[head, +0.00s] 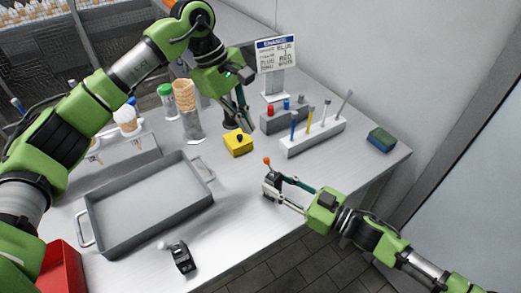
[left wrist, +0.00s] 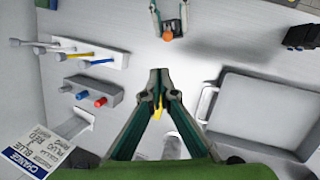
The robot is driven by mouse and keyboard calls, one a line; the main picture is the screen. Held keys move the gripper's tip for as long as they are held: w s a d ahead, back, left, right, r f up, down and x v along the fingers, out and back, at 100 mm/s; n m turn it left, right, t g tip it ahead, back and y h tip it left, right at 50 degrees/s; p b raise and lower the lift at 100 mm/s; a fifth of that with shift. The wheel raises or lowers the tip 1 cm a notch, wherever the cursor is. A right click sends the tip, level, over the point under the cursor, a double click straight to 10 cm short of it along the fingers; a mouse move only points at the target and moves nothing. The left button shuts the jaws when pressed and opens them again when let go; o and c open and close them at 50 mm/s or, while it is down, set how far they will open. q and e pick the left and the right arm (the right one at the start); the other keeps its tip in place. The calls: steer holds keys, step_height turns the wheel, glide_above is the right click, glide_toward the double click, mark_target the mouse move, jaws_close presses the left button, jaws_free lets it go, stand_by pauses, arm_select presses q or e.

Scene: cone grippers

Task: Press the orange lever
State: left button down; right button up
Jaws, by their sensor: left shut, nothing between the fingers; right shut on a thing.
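The orange lever (head: 267,161) has a round orange knob on a small dark base (head: 270,187) near the table's front edge. The knob also shows in the left wrist view (left wrist: 168,36), at the top. My right gripper (head: 277,187) has its fingers on either side of the base and is shut on it. My left gripper (head: 243,125) is shut and empty, pointing down above the table behind the lever, apart from it. In the left wrist view its closed fingertips (left wrist: 160,76) point toward the lever, with a clear gap between.
A yellow box with a black button (head: 238,143) stands close below my left gripper. A grey tray (head: 148,240) lies left, and a black device with a white-tipped lever (head: 181,257) stands in front. A rack (head: 313,139), a sign (head: 276,54) and a blue-green sponge (head: 382,139) are farther back.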

mark_target(269, 166)
arm_select(q)
steer(key=m, duration=0.2)
steer(key=w+m+y, duration=0.1)
steer(key=shift+w+a+r+m+t, duration=0.1)
steer(key=shift+a+r+m+t, duration=0.2)
steer(key=shift+m, duration=0.1)
steer(key=shift+f, duration=0.1)
steer(key=x, duration=1)
steer(key=s, duration=0.1)
steer(key=s+d+r, duration=0.1)
steer(key=s, duration=0.1)
steer(key=shift+s+d+r, duration=0.1)
steer(key=shift+d+r, duration=0.2)
steer(key=shift+r, duration=0.1)
